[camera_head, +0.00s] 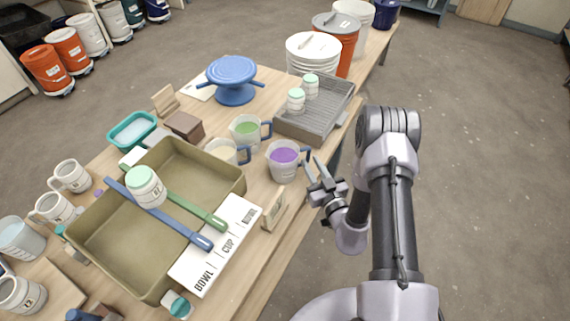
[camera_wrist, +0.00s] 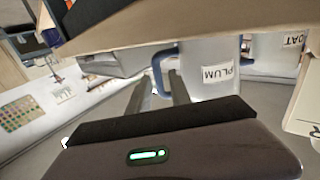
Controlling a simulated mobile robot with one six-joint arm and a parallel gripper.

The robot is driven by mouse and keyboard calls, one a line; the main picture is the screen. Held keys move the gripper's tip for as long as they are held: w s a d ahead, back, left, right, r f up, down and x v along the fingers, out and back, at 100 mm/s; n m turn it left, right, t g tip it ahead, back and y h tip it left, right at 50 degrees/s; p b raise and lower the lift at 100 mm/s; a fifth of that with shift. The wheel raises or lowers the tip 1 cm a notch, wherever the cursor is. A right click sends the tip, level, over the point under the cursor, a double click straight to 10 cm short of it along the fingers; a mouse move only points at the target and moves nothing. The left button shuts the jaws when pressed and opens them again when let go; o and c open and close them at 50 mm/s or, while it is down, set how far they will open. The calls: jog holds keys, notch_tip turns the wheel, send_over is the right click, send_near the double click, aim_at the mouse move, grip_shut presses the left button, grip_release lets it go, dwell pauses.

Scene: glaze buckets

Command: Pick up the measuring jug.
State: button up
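Three measuring jugs with blue handles stand together on the table: one with purple contents (camera_head: 284,163), one with green (camera_head: 245,133), one with pale contents (camera_head: 224,152). The purple jug's handle points right, towards my gripper (camera_head: 313,170). My gripper is open and empty at the table's right edge, close to that handle. The wrist view is upside down and shows the jug labelled PLUM (camera_wrist: 207,75). Its blue handle (camera_wrist: 160,72) appears between my two fingertips (camera_wrist: 160,82); I cannot tell whether it is inside the grip. A jug labelled OAT (camera_wrist: 283,55) stands beyond it.
A grey ribbed tray (camera_head: 310,123) with two small jars lies behind the jugs. A large olive tray (camera_head: 120,270) with sticks across it is to the left. A small wooden card holder (camera_head: 274,212) stands in front of the purple jug. Floor to the right is clear.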

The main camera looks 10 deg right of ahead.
aim_at(305, 149)
jog(key=b+x, duration=0.2)
jog(key=x, duration=0.5)
jog(key=shift+d+r, duration=0.1)
jog(key=shift+d, duration=0.1)
grip_shut()
dwell(1.0)
